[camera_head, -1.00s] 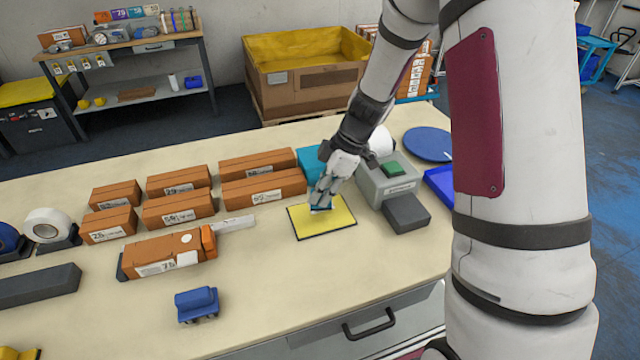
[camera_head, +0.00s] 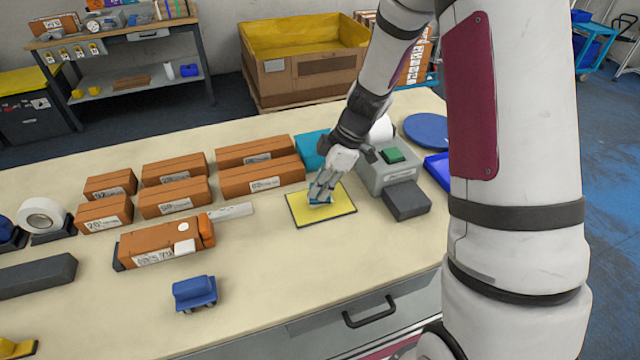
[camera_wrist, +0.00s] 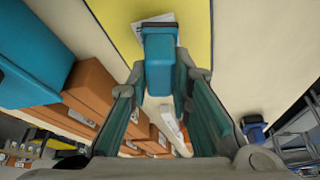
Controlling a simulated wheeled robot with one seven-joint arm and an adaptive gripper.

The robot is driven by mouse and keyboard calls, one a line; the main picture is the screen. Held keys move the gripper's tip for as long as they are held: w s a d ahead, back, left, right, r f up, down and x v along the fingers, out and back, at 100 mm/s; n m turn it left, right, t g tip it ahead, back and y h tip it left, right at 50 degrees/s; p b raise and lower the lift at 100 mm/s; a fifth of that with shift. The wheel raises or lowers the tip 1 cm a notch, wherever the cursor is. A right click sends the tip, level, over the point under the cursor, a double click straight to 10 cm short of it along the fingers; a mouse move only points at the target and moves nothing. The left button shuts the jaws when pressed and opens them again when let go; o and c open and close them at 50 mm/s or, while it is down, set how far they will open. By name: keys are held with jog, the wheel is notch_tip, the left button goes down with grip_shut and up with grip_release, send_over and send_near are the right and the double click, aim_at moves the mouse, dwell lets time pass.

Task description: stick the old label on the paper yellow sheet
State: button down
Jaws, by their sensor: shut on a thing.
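The yellow sheet (camera_head: 338,207) lies flat on the table, and it also shows in the wrist view (camera_wrist: 195,28). My gripper (camera_head: 320,194) is over its middle, pointing down. In the wrist view my gripper (camera_wrist: 160,85) is shut on a small teal tool (camera_wrist: 158,68) with a dark end. A white label (camera_wrist: 147,26) with print shows at that dark end, against the yellow sheet. The tool covers part of the label. I cannot tell whether the label touches the sheet or is stuck to the tool.
Several brown cartons (camera_head: 262,179) stand left of the sheet. A carton (camera_head: 160,243) lies nearer the front beside a pale flat strip (camera_head: 232,211). A grey device (camera_head: 388,172) with a green top stands close on the right. The table front (camera_head: 285,285) is mostly clear.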

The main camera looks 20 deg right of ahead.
jog(key=shift+f+b, duration=0.7)
dwell(2.3)
jog(key=shift+r, duration=0.1)
jog(key=shift+r+p, duration=1.6)
jog(key=shift+r, duration=1.9)
